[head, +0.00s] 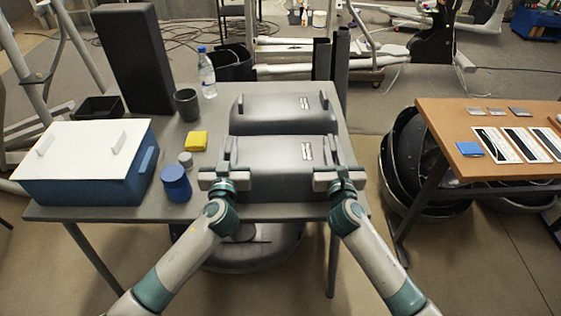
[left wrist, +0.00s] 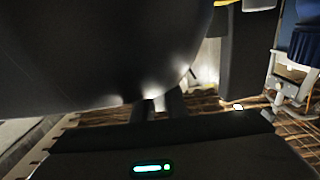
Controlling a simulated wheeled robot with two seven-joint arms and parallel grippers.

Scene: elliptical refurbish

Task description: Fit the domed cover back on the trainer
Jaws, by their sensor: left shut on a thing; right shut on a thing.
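Two grey domed covers lie on the table, one behind the other. The near domed cover (head: 275,158) has a small pale label and a raised grip at each end. My left gripper (head: 226,172) is shut on its left grip, and my right gripper (head: 338,170) is shut on its right grip. The fingertips are partly hidden by the wrists. The far domed cover (head: 283,110) stands untouched just behind. In the left wrist view the dark curved cover (left wrist: 100,45) fills the upper left. A white and black trainer frame (head: 434,38) stands on the floor at the back; which trainer is meant I cannot tell.
On the table (head: 100,212) stand a blue box with white lid (head: 85,160), blue jar (head: 176,184), yellow block (head: 196,141), dark cup (head: 187,104), bottle (head: 207,75) and tall black block (head: 133,58).

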